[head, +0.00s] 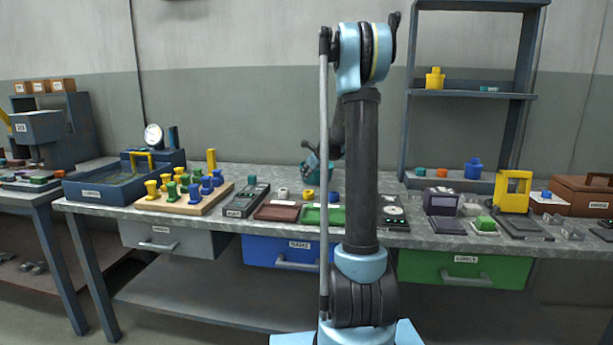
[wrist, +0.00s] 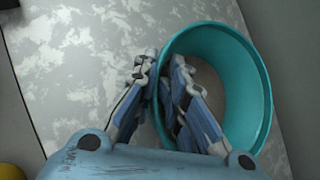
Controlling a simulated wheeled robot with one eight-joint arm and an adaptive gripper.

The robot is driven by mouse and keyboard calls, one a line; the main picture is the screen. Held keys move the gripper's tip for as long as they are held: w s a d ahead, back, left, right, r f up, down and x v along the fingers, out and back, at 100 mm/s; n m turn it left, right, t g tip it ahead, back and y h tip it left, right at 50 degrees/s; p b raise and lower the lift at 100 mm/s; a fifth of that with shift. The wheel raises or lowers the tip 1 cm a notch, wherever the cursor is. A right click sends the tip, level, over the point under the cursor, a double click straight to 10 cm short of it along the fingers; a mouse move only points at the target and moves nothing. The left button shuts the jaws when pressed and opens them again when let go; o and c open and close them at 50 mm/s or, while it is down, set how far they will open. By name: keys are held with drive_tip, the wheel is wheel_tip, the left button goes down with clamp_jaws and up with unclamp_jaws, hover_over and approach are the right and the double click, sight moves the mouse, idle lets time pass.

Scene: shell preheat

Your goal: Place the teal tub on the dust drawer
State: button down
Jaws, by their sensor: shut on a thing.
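The teal tub (wrist: 262,75) fills the right of the wrist view, round and open at the top. My gripper (wrist: 160,80) is shut on its left wall, one finger inside and one outside. In the head view the tub (head: 322,172) shows at the back of the bench, partly hidden by my arm and gripper (head: 312,160). I cannot tell whether it touches the bench. Under the bench are a grey drawer (head: 190,244), a blue drawer (head: 262,252) and a green drawer (head: 425,266), all apparently closed. The grey drawer's label is too small to read surely.
The bench (head: 270,177) is crowded along its front. A wooden board (head: 190,207) with coloured pegs, a maroon tray (head: 277,212) and a green tray (head: 312,217) stand there. A yellow frame (head: 513,190) stands at right. A blue shelf (head: 475,94) rises behind.

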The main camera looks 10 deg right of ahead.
drive_tip(key=c, duration=1.6)
unclamp_jaws()
